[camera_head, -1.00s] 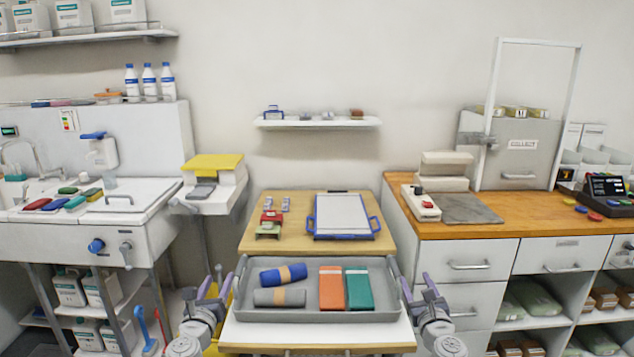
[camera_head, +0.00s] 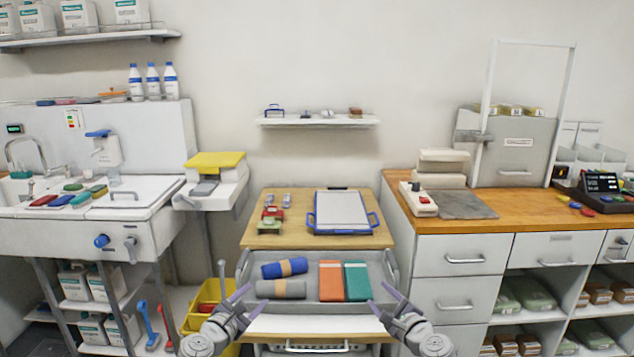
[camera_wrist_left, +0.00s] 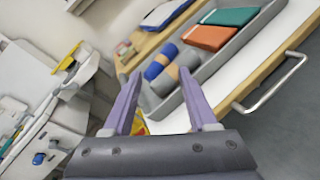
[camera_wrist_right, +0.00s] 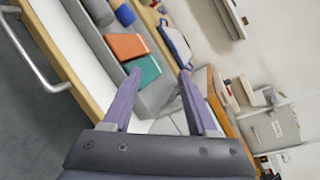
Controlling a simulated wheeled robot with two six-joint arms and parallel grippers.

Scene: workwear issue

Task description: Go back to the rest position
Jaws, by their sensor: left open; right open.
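My left gripper (camera_head: 240,300) is open and empty at the left front of the grey tray (camera_head: 318,302); its spread purple fingers show in the left wrist view (camera_wrist_left: 163,103). My right gripper (camera_head: 384,304) is open and empty at the tray's right front; its fingers also show in the right wrist view (camera_wrist_right: 157,100). The tray holds a blue roll (camera_head: 270,270) and a grey roll (camera_head: 291,289), each with a tan band. An orange folded item (camera_head: 331,281) and a green one (camera_head: 357,281) lie to their right. No gripper touches them.
Behind the tray, a blue-edged board (camera_head: 342,212) lies on the wooden table (camera_head: 290,240). A sink unit (camera_head: 70,239) stands left, a wooden-topped drawer counter (camera_head: 465,231) right. A yellow crate (camera_head: 192,318) stands low behind my left gripper.

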